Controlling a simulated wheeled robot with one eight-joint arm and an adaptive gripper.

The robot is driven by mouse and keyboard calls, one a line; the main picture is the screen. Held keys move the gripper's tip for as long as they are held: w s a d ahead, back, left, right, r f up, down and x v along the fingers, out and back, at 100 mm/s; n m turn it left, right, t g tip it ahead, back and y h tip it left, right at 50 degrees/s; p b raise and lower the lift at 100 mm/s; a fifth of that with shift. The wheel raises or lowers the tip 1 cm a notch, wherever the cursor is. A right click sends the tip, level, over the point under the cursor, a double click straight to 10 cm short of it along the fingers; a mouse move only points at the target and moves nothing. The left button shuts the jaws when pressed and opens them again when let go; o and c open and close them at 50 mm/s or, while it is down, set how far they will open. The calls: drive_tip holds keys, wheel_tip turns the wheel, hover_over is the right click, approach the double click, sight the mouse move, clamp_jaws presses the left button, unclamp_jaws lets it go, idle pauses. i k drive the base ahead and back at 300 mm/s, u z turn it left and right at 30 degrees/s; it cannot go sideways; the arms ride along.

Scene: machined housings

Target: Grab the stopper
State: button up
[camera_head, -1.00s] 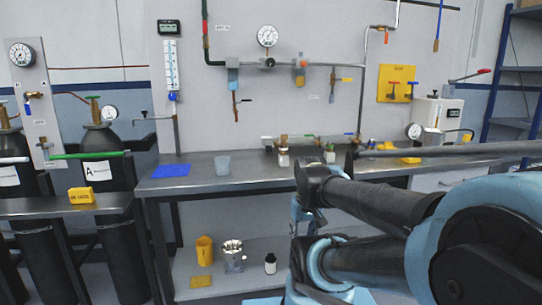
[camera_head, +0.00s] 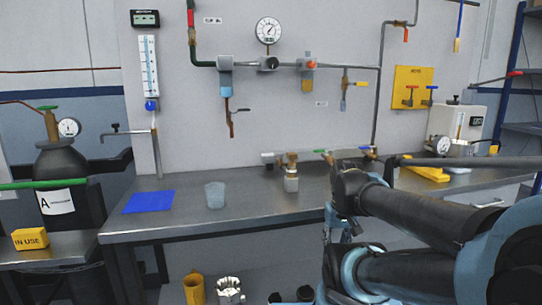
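I cannot make out for certain which thing is the stopper. A small pale block with a brass fitting on top (camera_head: 291,178) stands upright on the metal workbench (camera_head: 250,212). A translucent cup (camera_head: 215,196) stands to its left, apart from it. My arm comes in from the right and covers part of the bench's right side. My gripper cannot be made out, so its hold is not shown.
A blue mat (camera_head: 149,202) lies on the bench's left. A yellow "IN USE" block (camera_head: 31,239) sits at left. Pipes and a gauge (camera_head: 268,30) line the wall. The bench front is clear.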

sight(290, 156)
drive_tip(key=u, duration=0.7)
drive_tip(key=k, duration=1)
drive_tip(key=z, duration=0.7)
drive_tip(key=i, duration=1.05)
